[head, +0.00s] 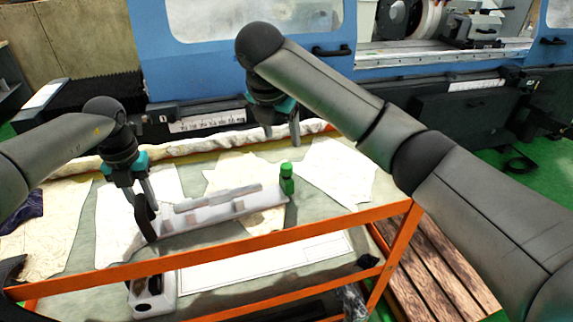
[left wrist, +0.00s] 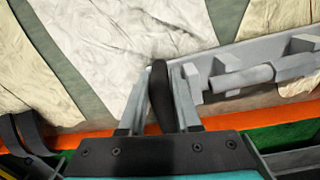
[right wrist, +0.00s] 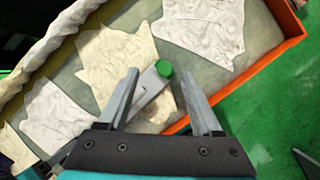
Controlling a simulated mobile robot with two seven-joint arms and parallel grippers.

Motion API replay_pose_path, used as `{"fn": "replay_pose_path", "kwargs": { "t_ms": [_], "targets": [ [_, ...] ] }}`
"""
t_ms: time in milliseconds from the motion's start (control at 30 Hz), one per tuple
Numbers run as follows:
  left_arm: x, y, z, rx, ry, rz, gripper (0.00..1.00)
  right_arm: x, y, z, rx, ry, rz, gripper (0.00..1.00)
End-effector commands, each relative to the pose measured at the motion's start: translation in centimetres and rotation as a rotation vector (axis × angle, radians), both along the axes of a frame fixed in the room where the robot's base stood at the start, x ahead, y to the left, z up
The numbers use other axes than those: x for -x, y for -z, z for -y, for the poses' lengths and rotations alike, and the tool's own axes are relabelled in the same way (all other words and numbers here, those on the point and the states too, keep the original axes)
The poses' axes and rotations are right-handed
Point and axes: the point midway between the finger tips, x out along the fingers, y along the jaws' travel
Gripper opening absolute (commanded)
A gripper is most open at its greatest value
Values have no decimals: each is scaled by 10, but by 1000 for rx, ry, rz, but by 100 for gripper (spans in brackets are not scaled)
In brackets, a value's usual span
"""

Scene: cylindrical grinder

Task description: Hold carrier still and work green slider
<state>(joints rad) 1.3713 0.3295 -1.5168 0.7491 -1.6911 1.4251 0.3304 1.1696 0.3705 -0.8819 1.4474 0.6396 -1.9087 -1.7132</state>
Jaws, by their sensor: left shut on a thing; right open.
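The carrier (head: 222,212) is a long grey-white bar lying on the table, with a grey rod (head: 217,197) along it; both also show in the left wrist view, the carrier (left wrist: 219,62) and the rod (left wrist: 242,80). The green slider (head: 287,179) stands upright at the carrier's right end. My left gripper (head: 147,212) is shut on a black handle (left wrist: 159,97) at the carrier's left end. My right gripper (head: 282,138) is open and empty, above and behind the green slider; in the right wrist view the slider's round green top (right wrist: 164,68) shows between and beyond its fingers.
The table has an orange frame (head: 270,240) in front and several pale cloths or papers (head: 335,170) on top. A rolled cloth edges the back. A blue machine (head: 205,68) stands behind. A grey-white block with dark parts (head: 153,298) sits below the front rail.

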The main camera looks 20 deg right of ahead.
Motion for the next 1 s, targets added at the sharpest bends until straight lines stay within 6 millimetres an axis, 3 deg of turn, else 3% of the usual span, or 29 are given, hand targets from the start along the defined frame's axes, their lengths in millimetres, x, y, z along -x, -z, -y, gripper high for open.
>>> {"fn": "replay_pose_path", "kwargs": {
  "t_ms": [100,267,800,1000],
  "targets": [
    [0,0,0,1,2,1,0,15,-7,-11,26,-52,-48,66],
    [0,0,0,1,2,1,0,21,-4,-13,39,-72,-74,66],
    [0,0,0,1,2,0,0,-7,83,11,40,-67,-75,66],
    [0,0,0,1,2,0,0,-13,100,15,40,-70,-73,66]
  ]
}}
